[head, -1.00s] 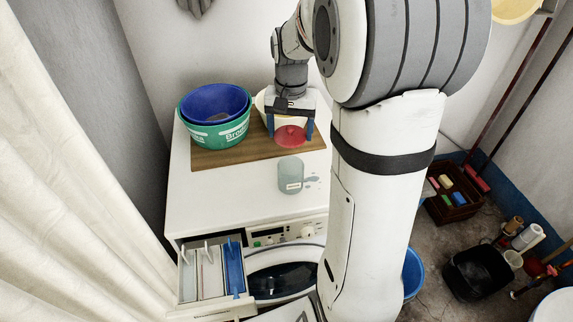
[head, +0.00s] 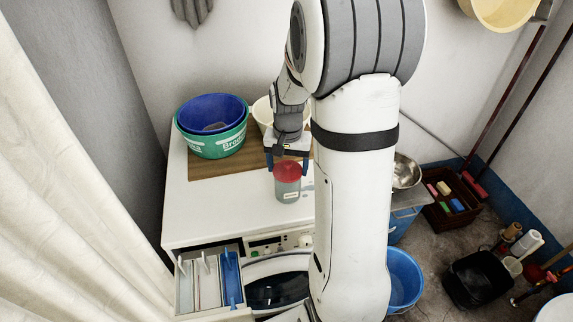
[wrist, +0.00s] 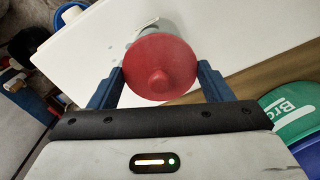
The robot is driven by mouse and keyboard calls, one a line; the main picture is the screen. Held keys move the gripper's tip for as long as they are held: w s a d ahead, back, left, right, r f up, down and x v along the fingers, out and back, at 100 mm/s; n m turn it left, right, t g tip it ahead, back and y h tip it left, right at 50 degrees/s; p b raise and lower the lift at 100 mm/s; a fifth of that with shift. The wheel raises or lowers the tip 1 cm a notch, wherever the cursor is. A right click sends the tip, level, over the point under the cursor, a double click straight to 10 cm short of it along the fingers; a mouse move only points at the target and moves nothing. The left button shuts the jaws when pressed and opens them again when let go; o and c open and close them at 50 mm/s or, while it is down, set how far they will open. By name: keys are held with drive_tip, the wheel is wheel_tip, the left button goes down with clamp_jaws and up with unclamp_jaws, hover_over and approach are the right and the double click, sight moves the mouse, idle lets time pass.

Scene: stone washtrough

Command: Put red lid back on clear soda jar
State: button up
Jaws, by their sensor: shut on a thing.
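The red lid (head: 288,168) is round with a central knob, and it is at the top of the clear soda jar (head: 288,188), which stands on the white washing machine top. In the wrist view the lid (wrist: 160,68) is between the two blue fingers, and part of the jar (wrist: 150,28) shows beyond it. My gripper (head: 287,168) is shut on the lid, its fingers on either side. Whether the lid rests on the jar's rim or is just above it, I cannot tell.
A wooden board (head: 215,169) lies behind, with a green tub (head: 212,145) holding a blue basin (head: 212,110), and a cream bowl (head: 262,112). An open detergent drawer (head: 207,283) juts from the machine's front. The machine top left of the jar is clear.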

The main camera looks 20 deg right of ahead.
sight(288, 163)
drive_tip(key=shift+f, duration=0.1)
drive_tip(key=shift+f+b, duration=0.5)
drive_tip(key=o, duration=0.9)
drive_tip(key=shift+o, duration=0.2)
drive_tip(key=shift+r, duration=0.15)
wheel_tip(288, 163, up, 12)
drive_tip(key=s+a+n+t, duration=0.1)
drive_tip(key=s+a+n, duration=0.2)
drive_tip(key=s+a, duration=0.2)
drive_tip(key=s+a+n+t, duration=0.2)
drive_tip(key=s+a, duration=0.3)
drive_tip(key=s, duration=0.7)
drive_tip(key=shift+r+n+p, duration=0.2)
drive_tip(key=shift+n+p, duration=0.15)
drive_tip(key=shift+n, duration=0.55)
